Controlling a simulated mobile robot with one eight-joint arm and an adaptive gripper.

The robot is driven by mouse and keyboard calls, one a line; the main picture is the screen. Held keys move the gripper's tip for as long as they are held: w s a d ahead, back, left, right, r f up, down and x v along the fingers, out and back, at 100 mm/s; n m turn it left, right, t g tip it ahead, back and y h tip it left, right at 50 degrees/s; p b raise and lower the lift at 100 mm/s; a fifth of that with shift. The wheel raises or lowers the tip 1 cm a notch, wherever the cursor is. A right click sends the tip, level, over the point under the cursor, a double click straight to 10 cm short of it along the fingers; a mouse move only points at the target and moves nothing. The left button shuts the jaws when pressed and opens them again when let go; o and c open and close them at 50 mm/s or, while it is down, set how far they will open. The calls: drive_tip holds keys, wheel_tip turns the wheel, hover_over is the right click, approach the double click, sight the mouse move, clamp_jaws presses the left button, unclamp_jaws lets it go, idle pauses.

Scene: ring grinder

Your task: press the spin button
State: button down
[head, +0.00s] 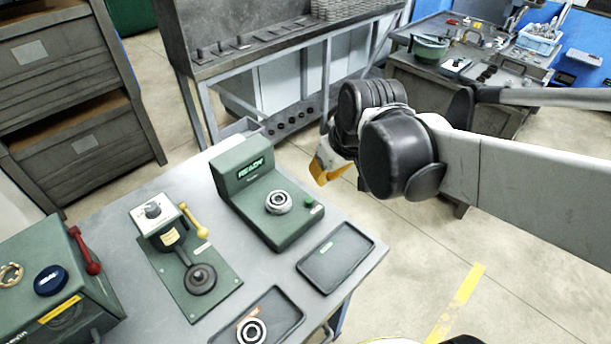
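A green machine (245,200) with a lit "READY" display stands at the back right of the grey table. A metal ring (279,202) sits on its bed. A small green button (309,201) is at the bed's right end; I cannot read a label on it. My gripper (322,172), with an orange-yellow part, hangs in the air right of and above this machine, apart from the button. It is small and partly hidden by my dark wrist, so its opening does not show.
A lever press (172,240) with a yellow handle stands left of the machine. A green box (60,290) with a red lever and a dark blue round cap is at far left. An empty dark tray (336,257) and a tray with a ring (252,331) lie in front.

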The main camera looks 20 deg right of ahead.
sight(308, 196)
drive_tip(key=w+d+f+n+g+p, duration=0.1)
drive_tip(key=w+f+n+g+p, duration=0.1)
drive_tip(key=w, duration=0.5)
drive_tip(key=shift+f+n+y+p, duration=0.3)
drive_tip(key=shift+y+p, duration=0.1)
drive_tip(key=shift+p, duration=0.25)
drive_tip(key=b+x, duration=0.2)
drive_tip(key=x, duration=0.4)
drive_tip(key=b+x, duration=0.2)
drive_tip(key=x, duration=0.4)
drive_tip(key=shift+s+d+f, duration=0.1)
drive_tip(key=shift+d+f, duration=0.05)
drive_tip(key=shift+f, duration=0.15)
drive_tip(key=shift+f+b, duration=0.3)
drive_tip(key=shift+f, duration=0.35)
